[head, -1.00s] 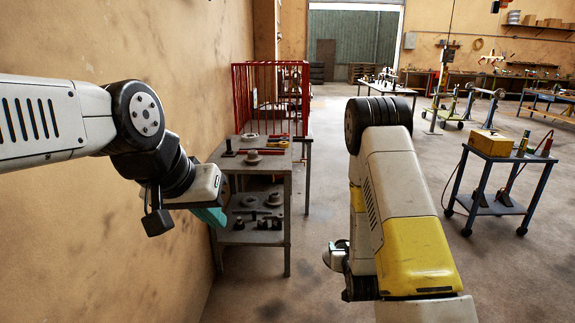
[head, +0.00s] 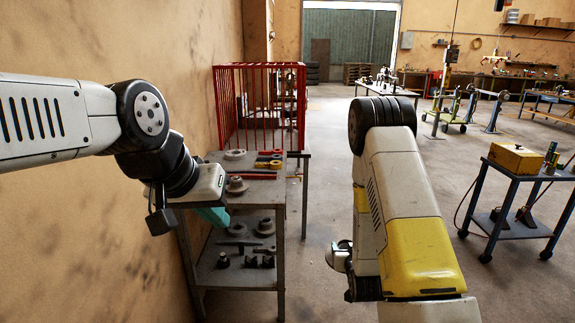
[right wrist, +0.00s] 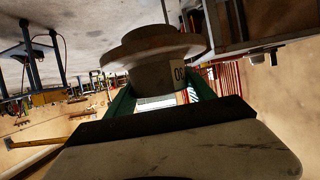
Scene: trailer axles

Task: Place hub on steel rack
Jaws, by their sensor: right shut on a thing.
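A grey steel rack (head: 260,190) stands ahead on the left with a top and a lower shelf, both carrying parts. My right gripper (right wrist: 158,88) is shut on a grey flanged hub (right wrist: 150,45); its green fingers lie on either side of the narrower part, which bears a pale label. In the head view the right hand is mostly hidden behind my forearm, right of the rack and apart from it. My left gripper (head: 213,216) hangs at the rack's near left, its teal fingers partly hidden by the wrist; its opening does not show.
Round grey parts (head: 236,184) and red rods lie on the rack's top. A red barred cage (head: 262,105) stands behind. A blue-grey cart (head: 515,168) with a yellow box (head: 516,158) is on the right.

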